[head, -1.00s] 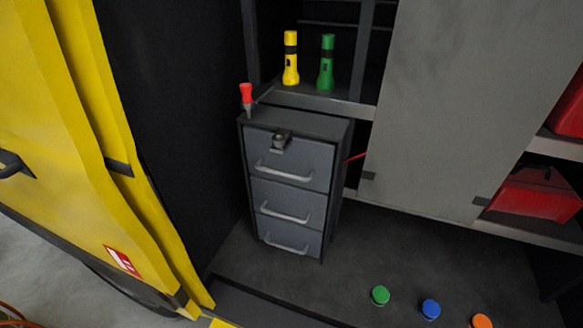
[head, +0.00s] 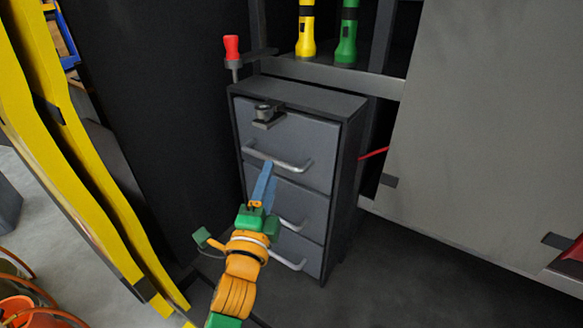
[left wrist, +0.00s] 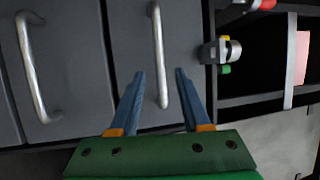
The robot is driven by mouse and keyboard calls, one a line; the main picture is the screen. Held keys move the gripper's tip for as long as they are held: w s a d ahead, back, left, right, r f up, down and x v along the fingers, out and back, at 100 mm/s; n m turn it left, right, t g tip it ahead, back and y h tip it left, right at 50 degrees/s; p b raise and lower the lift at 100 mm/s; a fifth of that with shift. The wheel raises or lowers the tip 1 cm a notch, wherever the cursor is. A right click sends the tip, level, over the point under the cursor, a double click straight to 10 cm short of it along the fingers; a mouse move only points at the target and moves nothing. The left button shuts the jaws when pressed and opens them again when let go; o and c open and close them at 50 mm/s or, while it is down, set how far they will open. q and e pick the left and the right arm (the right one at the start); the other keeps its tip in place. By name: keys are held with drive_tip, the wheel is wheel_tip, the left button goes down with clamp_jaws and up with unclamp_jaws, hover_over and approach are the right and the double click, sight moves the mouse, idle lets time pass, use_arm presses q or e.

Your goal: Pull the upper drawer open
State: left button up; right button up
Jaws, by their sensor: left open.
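The grey cabinet (head: 350,150) has a stack of three drawers. The upper drawer (head: 315,140) looks flush with the cabinet and has a pale bar handle (head: 290,166). A dark metal latch-like piece (head: 266,115) sits at its top edge. My left gripper (head: 267,168) is open in front of this handle. In the left wrist view the upper handle (left wrist: 158,40) runs between the two blue fingers (left wrist: 160,80), one on each side; I cannot tell whether they touch it. My right gripper is not in view.
The middle drawer's handle (head: 291,222) and the lower one (head: 290,262) lie below. A red-topped post (head: 232,48) stands behind the cabinet. Yellow (head: 306,30) and green (head: 347,32) flashlights stand on a shelf above. A yellow panel (head: 85,170) is at left.

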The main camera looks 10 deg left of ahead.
sight(274, 159)
use_arm(q)
drive_tip(key=w, duration=0.4)
drive_tip(key=w+r, duration=0.1)
drive_tip(key=w, duration=0.1)
drive_tip(key=shift+a+p, duration=0.35)
drive_tip(key=shift+s+r, duration=0.1)
drive_tip(key=shift+s, duration=0.05)
drive_tip(key=shift+a, duration=0.1)
clamp_jaws()
idle(0.6)
